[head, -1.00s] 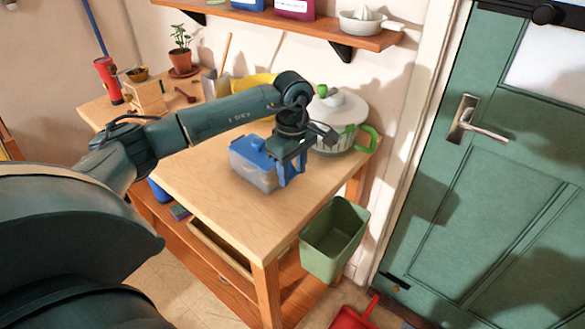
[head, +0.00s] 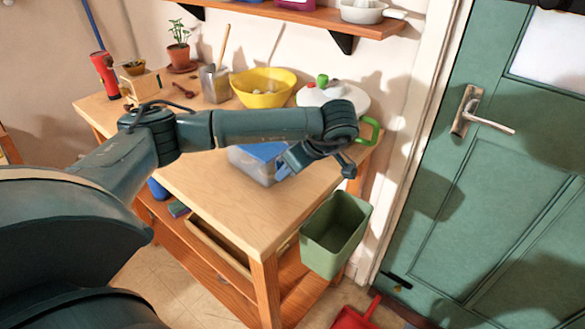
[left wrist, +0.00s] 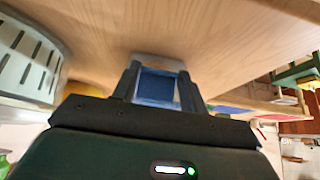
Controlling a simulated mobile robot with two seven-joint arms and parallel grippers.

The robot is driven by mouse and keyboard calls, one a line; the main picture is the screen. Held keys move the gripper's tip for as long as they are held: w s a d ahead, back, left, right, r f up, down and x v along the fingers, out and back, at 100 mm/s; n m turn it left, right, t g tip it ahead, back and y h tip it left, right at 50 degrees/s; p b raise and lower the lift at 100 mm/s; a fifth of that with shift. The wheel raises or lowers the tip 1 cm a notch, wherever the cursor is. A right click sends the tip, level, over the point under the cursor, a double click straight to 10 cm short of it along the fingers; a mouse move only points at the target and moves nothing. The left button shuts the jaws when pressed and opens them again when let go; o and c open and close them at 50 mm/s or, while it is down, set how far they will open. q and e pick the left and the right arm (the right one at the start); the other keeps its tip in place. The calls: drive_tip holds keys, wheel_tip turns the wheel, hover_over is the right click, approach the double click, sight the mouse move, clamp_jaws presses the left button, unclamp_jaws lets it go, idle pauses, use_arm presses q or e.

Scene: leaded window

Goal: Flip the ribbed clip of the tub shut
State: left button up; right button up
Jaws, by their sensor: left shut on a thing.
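The tub (head: 248,169) is a clear box with a blue lid (head: 264,151), standing on the wooden table. My left arm crosses in front of its back part. My left gripper (head: 281,170) is at the tub's right end, tilted down and to the left. In the left wrist view, its two dark fingers (left wrist: 160,88) are shut on a blue piece, the clip (left wrist: 157,90). A pale, clear part of the tub (left wrist: 157,62) shows just beyond the fingertips. The clip's ribs and whether it lies flat against the tub cannot be made out. My right gripper is not in view.
A white lidded pot (head: 313,97) with green handles stands behind my wrist. A yellow bowl (head: 263,90) is further back. A green bin (head: 334,236) hangs at the table's right edge. The table's front part (head: 215,200) is clear.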

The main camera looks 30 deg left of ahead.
use_arm(q)
drive_tip(key=shift+a+f+y, duration=0.15)
drive_tip(key=shift+f+y, duration=0.1)
drive_tip(key=shift+y, duration=0.75)
drive_tip(key=o, duration=1)
drive_tip(key=p+v, duration=0.2)
drive_tip(key=v, duration=1.1)
drive_tip(key=shift+s+f, duration=0.1)
drive_tip(key=shift+f, duration=0.05)
